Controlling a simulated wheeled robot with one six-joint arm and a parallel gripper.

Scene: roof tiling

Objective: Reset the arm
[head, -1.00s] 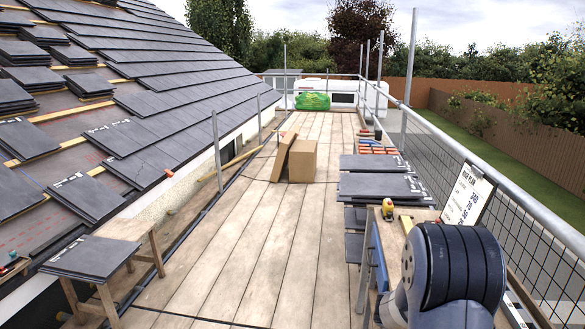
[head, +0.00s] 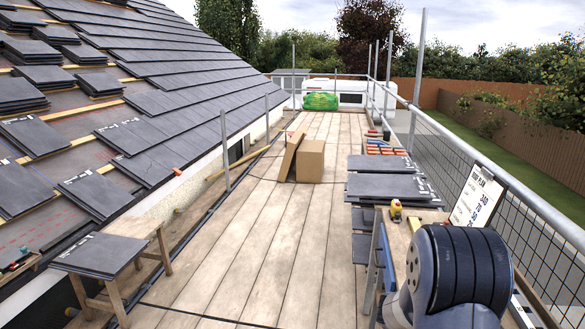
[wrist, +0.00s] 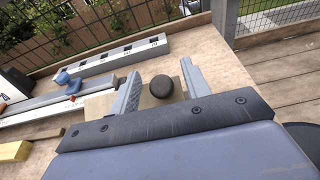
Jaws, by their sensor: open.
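My gripper (wrist: 161,90) shows in the wrist view with its two grey fingers spread apart and nothing held between them. A round dark disc-like thing (wrist: 161,86) shows between the fingers, on or over the wooden surface beyond; I cannot tell how far it is from the fingers. In the head view my dark ribbed arm part fills the lower right, and the fingers are not visible there.
A workbench (head: 398,240) at right carries a yellow tool (head: 396,210) and a roof plan board (head: 476,197). Slate stacks (head: 385,187) stand behind it. Cardboard boxes (head: 311,161) stand on the walkway (head: 250,230), whose middle is clear. A guard rail (head: 500,180) runs along the right.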

